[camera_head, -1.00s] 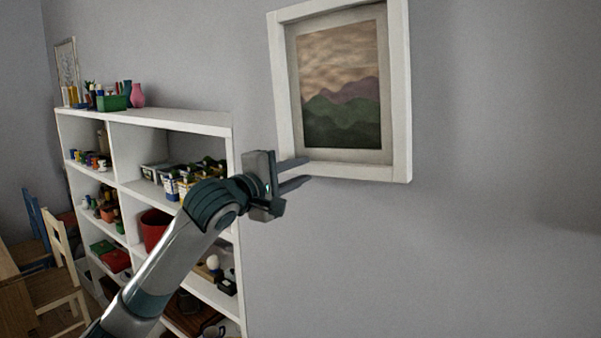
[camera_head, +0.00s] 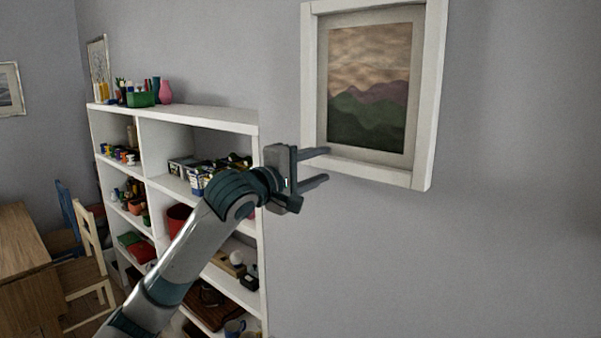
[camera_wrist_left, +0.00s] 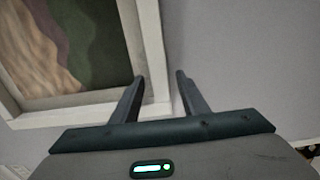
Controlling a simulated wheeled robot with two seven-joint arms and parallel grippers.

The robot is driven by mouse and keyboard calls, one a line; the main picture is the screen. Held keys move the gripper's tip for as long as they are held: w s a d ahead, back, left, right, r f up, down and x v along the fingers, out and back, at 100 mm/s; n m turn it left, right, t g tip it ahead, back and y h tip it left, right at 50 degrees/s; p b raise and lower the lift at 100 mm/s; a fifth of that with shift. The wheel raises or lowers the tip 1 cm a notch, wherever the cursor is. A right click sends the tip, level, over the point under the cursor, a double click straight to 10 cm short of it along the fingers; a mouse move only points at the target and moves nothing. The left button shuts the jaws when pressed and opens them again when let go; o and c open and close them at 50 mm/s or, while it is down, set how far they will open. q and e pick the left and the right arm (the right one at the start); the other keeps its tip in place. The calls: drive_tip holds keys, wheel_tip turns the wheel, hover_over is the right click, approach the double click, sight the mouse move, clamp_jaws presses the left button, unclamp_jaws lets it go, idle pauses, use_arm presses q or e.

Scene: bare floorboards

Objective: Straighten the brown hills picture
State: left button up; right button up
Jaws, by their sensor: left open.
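The brown hills picture (camera_head: 367,88) hangs on the grey wall in a wide white frame (camera_head: 431,100), with a brown sky over purple and green hills. Its lower edge slopes in the head view; I cannot tell tilt from perspective. My left gripper (camera_head: 328,164) is open and empty at the frame's lower left corner. In the left wrist view, the white frame's edge (camera_wrist_left: 153,45) shows between the two fingertips of the left gripper (camera_wrist_left: 160,76). I cannot tell whether a finger touches it. My right gripper is not in view.
A white shelf unit (camera_head: 190,116) with pots, boxes and vases stands left, behind my left arm. A wooden table (camera_head: 30,265) and chair (camera_head: 88,255) are at far left. Another picture (camera_head: 10,90) hangs on the left wall. The wall right of the frame is bare.

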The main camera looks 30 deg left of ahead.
use_arm(q)
drive_tip(key=shift+s+a+f+b, duration=0.1)
drive_tip(key=shift+s+b, duration=0.25)
drive_tip(key=shift+s, duration=0.2)
drive_tip(key=s+a+b, duration=0.2)
drive_tip(key=s+b, duration=0.4)
drive_tip(key=s, duration=1)
drive_tip(key=shift+a, duration=0.15)
